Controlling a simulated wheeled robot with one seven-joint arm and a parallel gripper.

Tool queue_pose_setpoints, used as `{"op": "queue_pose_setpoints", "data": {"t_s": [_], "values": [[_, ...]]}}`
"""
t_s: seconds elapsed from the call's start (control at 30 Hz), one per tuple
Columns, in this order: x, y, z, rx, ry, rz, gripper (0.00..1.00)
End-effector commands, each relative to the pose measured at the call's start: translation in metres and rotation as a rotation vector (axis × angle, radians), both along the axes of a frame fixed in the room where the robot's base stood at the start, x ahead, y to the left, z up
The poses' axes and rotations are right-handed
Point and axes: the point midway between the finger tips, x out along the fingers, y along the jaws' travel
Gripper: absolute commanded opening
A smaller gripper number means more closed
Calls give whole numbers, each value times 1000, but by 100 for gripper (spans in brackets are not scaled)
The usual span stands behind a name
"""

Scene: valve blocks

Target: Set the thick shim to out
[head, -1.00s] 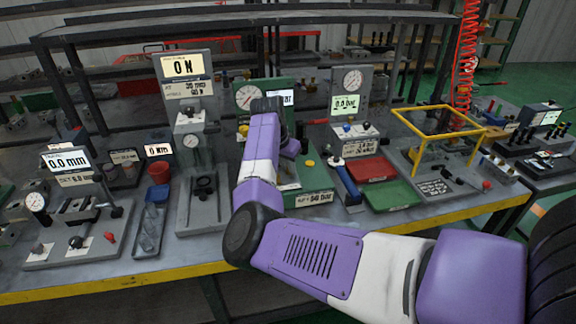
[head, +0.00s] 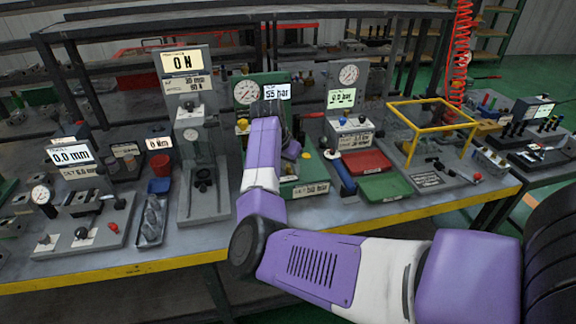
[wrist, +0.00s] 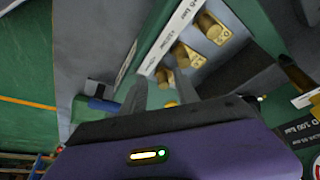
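I cannot clearly pick out the thick shim. In the wrist view, brass pieces (wrist: 208,25) with flat tags sit in a row beside a white label strip (wrist: 168,38); whether they are shims I cannot tell. My gripper (wrist: 160,82) is open, its two dark fingers apart beside the brass row, with nothing visibly held. Contact is unclear. In the head view my arm reaches the green station (head: 300,189), which has a round gauge (head: 246,91) and a display (head: 277,92) reading 55 bar. My arm hides its middle and my fingertips.
A grey press stand (head: 203,205) with a 0 N display stands left of my arm. Blue-handled tool (head: 340,172), red tray (head: 366,162) and green tray (head: 385,187) lie to the right. A yellow frame (head: 432,116) stands beyond them. The yellow bench edge (head: 130,271) runs in front.

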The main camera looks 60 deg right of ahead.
Motion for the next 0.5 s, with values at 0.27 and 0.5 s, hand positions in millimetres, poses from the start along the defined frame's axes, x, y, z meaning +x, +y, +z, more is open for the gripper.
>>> {"op": "queue_pose_setpoints", "data": {"t_s": [0.27,0.5], "values": [[1,1,4,-2,-2,2,37],[3,14,35,-5,-3,2,37]]}}
